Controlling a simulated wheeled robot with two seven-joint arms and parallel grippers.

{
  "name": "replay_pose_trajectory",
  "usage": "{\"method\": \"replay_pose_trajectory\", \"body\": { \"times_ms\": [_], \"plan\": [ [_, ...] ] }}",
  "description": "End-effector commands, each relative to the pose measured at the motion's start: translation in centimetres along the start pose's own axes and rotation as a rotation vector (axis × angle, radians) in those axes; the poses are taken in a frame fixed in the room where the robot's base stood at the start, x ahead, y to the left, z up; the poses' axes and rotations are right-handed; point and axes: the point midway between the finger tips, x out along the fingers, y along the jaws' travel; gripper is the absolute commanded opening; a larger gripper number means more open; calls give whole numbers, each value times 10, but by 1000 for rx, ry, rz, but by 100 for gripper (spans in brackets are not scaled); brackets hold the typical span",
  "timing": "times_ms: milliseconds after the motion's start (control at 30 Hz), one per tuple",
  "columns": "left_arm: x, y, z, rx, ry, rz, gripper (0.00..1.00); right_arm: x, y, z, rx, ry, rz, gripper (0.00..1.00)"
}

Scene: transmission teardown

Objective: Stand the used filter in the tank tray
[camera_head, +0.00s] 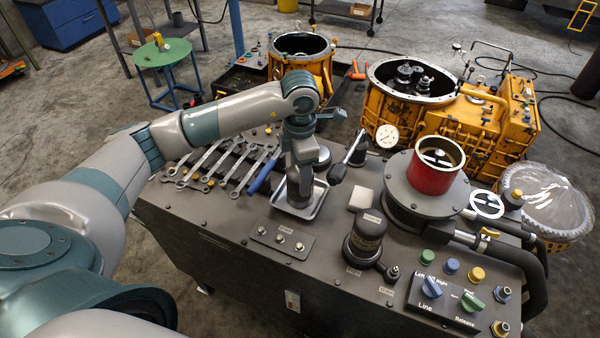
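A small shallow metal tray (296,214) sits on the dark bench top, left of the middle. My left gripper (299,198) points straight down over this tray, its lower end at or just above the tray floor. The arm and wrist hide its fingers, so I cannot tell whether they are open or hold something. I cannot pick out the used filter with certainty; it may be hidden at the gripper. A red open-topped cylinder (434,180) stands in a dark round housing (398,203) on the right. My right gripper is not in view.
Several wrenches (222,165) lie left of the tray. A black canister (366,236) stands to its right, near a small white block (365,197). A control box (446,302) with knobs is at the front right. Yellow transmission housings (460,125) stand behind the bench.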

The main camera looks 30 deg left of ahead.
Motion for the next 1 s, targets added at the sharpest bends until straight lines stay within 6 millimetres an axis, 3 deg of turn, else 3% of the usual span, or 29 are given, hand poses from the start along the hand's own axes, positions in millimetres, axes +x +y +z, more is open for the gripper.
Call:
{"method": "replay_pose_trajectory", "body": {
  "times_ms": [33,67,100,633,833,1000],
  "plan": [
    [2,0,0,0,-1,1,4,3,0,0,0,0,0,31],
    [1,0,0,0,0,0,60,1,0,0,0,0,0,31],
    [1,0,0,0,0,0,70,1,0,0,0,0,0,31],
    [-4,0,0,0,-1,1,72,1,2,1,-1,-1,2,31],
    [-27,1,0,1,-3,3,72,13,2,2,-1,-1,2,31],
    [-58,1,1,1,-4,4,72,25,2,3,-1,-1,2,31]
  ]
}}
